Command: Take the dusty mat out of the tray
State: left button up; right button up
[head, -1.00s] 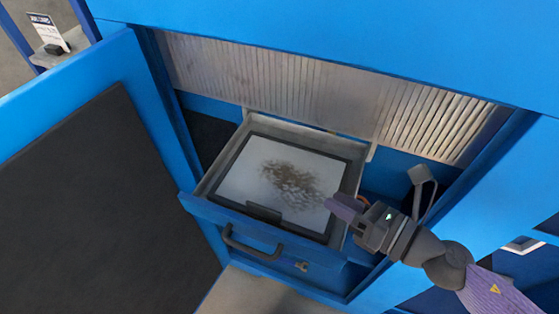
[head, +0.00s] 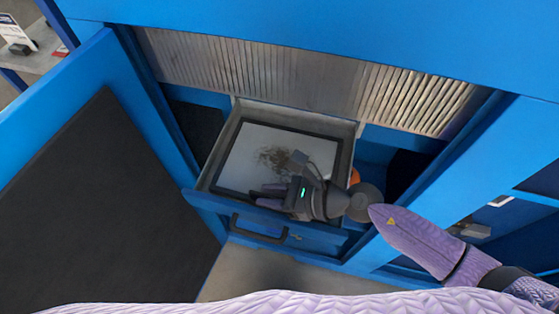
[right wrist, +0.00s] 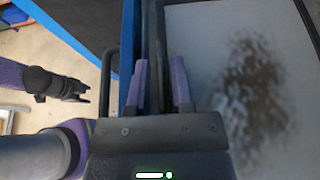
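The dusty mat (head: 237,165) lies flat in the pulled-out tray (head: 228,135). It is a pale sheet with a black border and a dark dust patch, which also shows in the right wrist view (right wrist: 255,85). My right gripper (head: 262,195) is low over the mat's front edge, inside the tray's front wall. In the right wrist view its two purple fingers (right wrist: 160,85) are apart, with a dark edge strip between them; contact cannot be told. The mat's front tab is hidden behind the gripper. My left gripper (right wrist: 80,88) shows small in the right wrist view, away from the tray.
The tray front has a dark handle (head: 258,232). An open blue door (head: 95,180) with a dark panel stands at the left. A ribbed grey filter (head: 300,80) hangs above and behind the tray. An orange item (head: 354,177) is right of the tray.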

grip_shut()
dwell(1.4)
